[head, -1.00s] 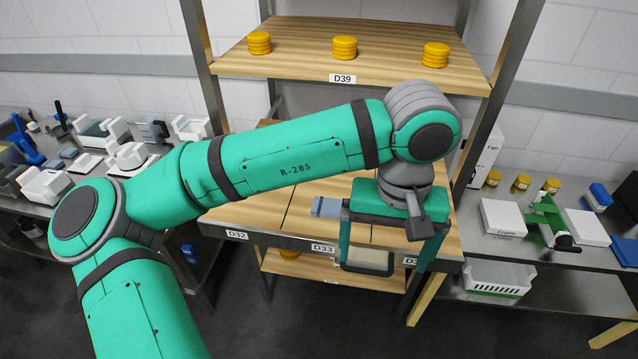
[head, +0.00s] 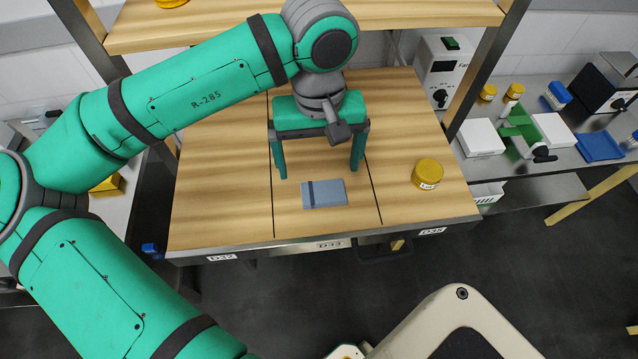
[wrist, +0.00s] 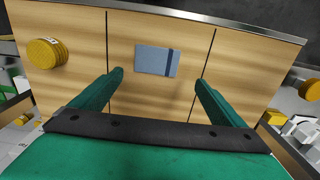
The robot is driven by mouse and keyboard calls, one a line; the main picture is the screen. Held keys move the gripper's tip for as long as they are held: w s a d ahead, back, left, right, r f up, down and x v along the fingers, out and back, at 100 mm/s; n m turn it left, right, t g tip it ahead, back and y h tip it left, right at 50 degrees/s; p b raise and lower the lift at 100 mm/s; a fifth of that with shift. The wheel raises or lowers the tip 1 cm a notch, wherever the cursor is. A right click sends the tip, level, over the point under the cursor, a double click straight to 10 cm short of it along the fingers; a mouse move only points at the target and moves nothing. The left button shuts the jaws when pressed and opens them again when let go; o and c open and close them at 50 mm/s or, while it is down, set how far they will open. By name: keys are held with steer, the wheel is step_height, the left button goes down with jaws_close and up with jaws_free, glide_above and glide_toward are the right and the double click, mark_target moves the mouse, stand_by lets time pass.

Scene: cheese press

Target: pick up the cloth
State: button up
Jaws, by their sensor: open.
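The cloth (head: 330,194) is a flat, folded blue-grey rectangle with a dark band near one end. It lies on the middle section of the wooden table, close to the front edge. It also shows in the wrist view (wrist: 153,60), beyond the fingertips. My gripper (head: 320,174) is open and empty, with its two green fingers pointing down behind the cloth in the head view. In the wrist view my gripper (wrist: 158,77) has its fingers spread wider than the cloth. The fingers do not touch it.
The wooden table (head: 220,180) is divided by dark lines and mostly bare. A yellow lidded jar (head: 428,175) stands to the right of the cloth. A wooden shelf (head: 400,14) hangs above the back. A side bench at right holds white boxes (head: 481,138) and a green-handled device (head: 521,124).

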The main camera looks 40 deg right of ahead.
mark_target(324, 191)
steer(key=shift+s+f, duration=0.3)
steer(key=shift+f, duration=0.3)
steer(key=shift+s+a+f, duration=0.15)
steer(key=shift+s+f, duration=0.05)
steer(key=shift+f, duration=0.6)
steer(key=f, duration=0.3)
steer(key=shift+s+f, duration=0.2)
steer(key=shift+s, duration=0.1)
steer(key=shift+d+f, duration=0.2)
steer(key=shift+f, duration=0.3)
steer(key=c, duration=1.1)
